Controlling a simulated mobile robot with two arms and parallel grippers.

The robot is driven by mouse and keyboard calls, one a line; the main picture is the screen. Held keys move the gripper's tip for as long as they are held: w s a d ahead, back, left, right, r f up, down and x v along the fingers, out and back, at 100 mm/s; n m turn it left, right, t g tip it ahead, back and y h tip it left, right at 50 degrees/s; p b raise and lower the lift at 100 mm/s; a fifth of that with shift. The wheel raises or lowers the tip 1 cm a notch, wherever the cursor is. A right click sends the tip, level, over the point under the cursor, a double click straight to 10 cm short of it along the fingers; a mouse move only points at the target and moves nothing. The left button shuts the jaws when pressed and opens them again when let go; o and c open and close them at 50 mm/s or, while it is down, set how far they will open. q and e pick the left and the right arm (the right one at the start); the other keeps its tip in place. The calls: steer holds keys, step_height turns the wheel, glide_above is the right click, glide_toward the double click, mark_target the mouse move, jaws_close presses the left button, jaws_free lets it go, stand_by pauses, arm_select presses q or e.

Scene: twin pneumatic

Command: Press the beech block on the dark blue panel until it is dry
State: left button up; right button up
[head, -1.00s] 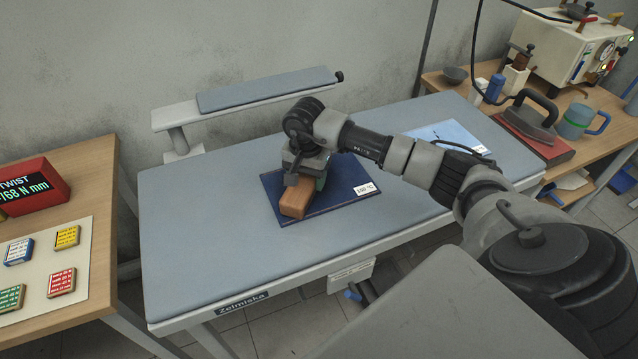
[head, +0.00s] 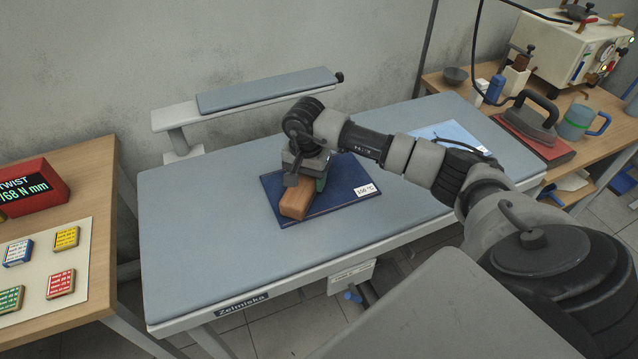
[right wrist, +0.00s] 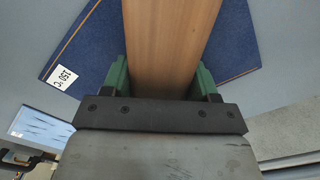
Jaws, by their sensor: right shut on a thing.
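The beech block (head: 295,200) is a brown wooden bar lying on the dark blue panel (head: 335,197) on the grey ironing table. My right gripper (head: 305,170) is above the panel and shut on the block. In the right wrist view the block (right wrist: 168,40) runs between the green finger pads (right wrist: 160,80), with the panel (right wrist: 92,55) on both sides beneath it. A white tag (head: 364,190) on the panel carries a temperature figure. Whether the cloth under the block is damp or dry cannot be seen. My left gripper is not in view.
The grey table (head: 200,240) has free room around the panel. A light blue sheet (head: 440,135) lies at its right end. A sleeve board (head: 265,92) stands behind. An iron (head: 536,118) rests on a red pad on the right bench. A twist display (head: 30,188) stands on the left table.

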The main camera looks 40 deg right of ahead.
steer(key=shift+w+r+p, duration=0.1)
steer(key=shift+r+p, duration=1.85)
steer(key=shift+r, duration=2.05)
steer(key=s+a+n, duration=0.1)
steer(key=a, duration=0.1)
steer(key=s+a+n, duration=0.2)
steer(key=a, duration=0.1)
steer(key=s+a+r+n, duration=0.1)
steer(key=s+a+n, duration=0.1)
steer(key=shift+s+a+r, duration=0.1)
steer(key=shift+s+a, duration=0.05)
steer(key=shift+s, duration=0.05)
steer(key=s+a+r+n, duration=0.1)
steer(key=s+a+n, duration=0.5)
steer(key=s, duration=0.3)
steer(key=shift+s+r, duration=0.2)
steer(key=shift+s, duration=0.05)
